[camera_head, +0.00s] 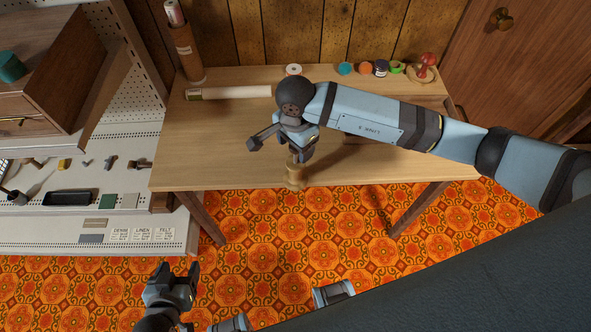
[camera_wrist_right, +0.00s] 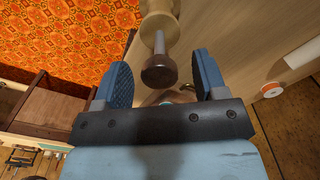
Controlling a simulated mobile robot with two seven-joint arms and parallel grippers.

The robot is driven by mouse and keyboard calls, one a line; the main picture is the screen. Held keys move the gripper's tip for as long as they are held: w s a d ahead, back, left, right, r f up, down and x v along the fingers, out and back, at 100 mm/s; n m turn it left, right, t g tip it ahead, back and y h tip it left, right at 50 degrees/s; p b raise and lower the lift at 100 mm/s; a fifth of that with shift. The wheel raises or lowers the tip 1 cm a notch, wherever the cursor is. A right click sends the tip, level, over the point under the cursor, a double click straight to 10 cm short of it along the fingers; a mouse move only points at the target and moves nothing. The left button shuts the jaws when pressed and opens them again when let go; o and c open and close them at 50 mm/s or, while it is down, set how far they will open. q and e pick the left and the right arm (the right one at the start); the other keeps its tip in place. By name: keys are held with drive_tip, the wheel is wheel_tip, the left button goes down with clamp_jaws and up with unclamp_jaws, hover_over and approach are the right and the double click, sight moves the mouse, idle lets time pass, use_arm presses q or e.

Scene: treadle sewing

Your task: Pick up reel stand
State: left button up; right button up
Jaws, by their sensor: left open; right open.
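The reel stand (camera_head: 294,178) is a pale wooden turned piece near the front edge of the wooden table. In the right wrist view it shows as a pale wooden body (camera_wrist_right: 160,28) with a metal rod and a dark brown knob (camera_wrist_right: 159,72). My right gripper (camera_head: 281,149) is open above it, partly covering it in the head view. In the right wrist view, the knob sits between the spread fingers, with gaps on both sides. My left gripper (camera_head: 182,281) is open and empty, low over the patterned floor, away from the table.
The wooden table (camera_head: 200,140) holds a paper roll (camera_head: 229,93), a white reel (camera_head: 293,70), several small coloured pots and a red-topped mushroom-shaped piece (camera_head: 427,64) along the back. A tall brown tube (camera_head: 187,52) stands back left. Shelving (camera_head: 120,215) borders the left. The table's left front is clear.

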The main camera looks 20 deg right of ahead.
clamp_jaws()
drive_tip(key=shift+r, duration=0.15)
